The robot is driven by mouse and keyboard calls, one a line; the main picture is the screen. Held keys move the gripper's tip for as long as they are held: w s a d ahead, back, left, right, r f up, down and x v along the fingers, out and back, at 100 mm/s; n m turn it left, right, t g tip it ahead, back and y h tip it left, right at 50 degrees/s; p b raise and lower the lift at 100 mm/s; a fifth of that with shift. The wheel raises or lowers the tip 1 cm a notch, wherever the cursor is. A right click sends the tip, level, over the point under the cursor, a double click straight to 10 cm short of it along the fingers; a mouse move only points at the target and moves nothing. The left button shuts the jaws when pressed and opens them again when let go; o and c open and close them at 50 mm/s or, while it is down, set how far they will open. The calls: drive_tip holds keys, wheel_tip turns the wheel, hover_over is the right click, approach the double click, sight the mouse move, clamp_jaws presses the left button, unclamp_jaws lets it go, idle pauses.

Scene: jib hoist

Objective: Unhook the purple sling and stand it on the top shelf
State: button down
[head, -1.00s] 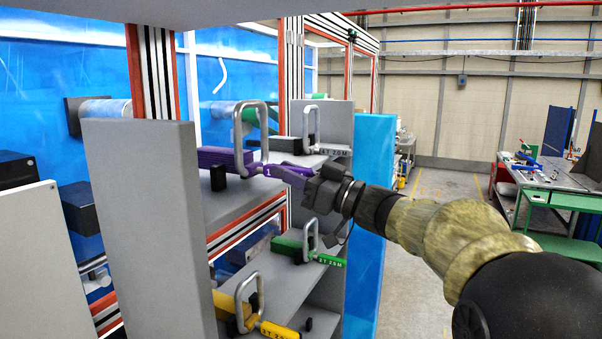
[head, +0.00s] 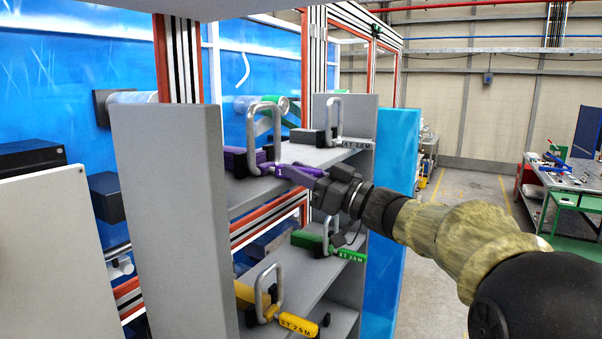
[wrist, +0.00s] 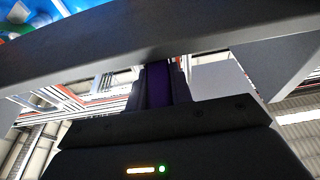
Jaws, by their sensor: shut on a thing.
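The purple sling (head: 241,158) has a purple body, an upright grey metal loop (head: 263,130) and a purple tag (head: 300,171) pointing toward me. It stands upright at the left part of the top shelf (head: 255,192), beside the left side panel. I cannot tell whether its base touches the shelf. My gripper (head: 326,184) is shut on the tag, at the shelf's front. In the wrist view the purple tag (wrist: 157,84) shows between the two dark fingers. The tag's end is hidden in the jaws.
A grey-tagged sling (head: 336,128) stands to the right on the top shelf. Green (head: 318,241) and yellow (head: 268,298) slings stand on lower shelves. A small black block (head: 237,165) is by the purple sling. Grey side panels (head: 172,200) flank the shelves.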

drive_tip(key=c, duration=1.2)
unclamp_jaws()
drive_tip(key=shift+r, duration=0.1)
drive_tip(key=shift+o, duration=0.2)
drive_tip(key=shift+d+f, duration=0.15)
drive_tip(key=shift+f, duration=0.05)
drive_tip(key=b+v, duration=0.7)
drive_tip(key=v, duration=1)
drive_tip(key=shift+d+r, duration=0.1)
